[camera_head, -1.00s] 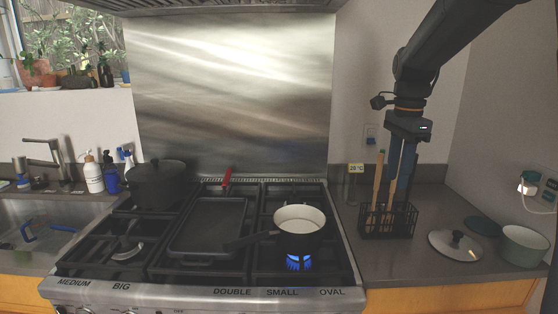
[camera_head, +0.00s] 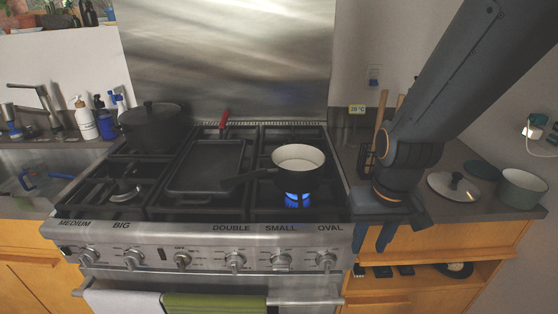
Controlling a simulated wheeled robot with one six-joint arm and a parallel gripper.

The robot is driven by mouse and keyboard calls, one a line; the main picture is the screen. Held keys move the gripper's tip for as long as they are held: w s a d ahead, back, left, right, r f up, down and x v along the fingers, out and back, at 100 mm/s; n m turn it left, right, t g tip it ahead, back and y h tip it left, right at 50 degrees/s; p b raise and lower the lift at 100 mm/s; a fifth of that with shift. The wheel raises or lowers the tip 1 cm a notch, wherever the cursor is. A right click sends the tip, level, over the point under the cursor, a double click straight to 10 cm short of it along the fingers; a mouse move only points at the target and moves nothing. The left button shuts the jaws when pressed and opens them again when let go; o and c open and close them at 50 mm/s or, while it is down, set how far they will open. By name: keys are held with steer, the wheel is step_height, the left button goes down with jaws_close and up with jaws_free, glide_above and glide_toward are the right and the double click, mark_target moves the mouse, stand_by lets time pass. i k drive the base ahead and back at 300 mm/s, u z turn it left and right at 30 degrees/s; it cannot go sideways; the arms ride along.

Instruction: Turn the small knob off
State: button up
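The knob under the SMALL label, the small knob (camera_head: 281,262), is a round metal knob on the stove's front panel, with another knob on each side of it.
The oval knob (camera_head: 326,262) lies between my gripper and the small knob. The oven handle (camera_head: 305,302) with a green towel (camera_head: 215,303) runs below the panel. An open shelf (camera_head: 420,285) is under the right counter.

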mark_target(280, 263)
steer(key=z, duration=1.1)
steer(key=k, duration=1.15)
steer(key=u, duration=1.1)
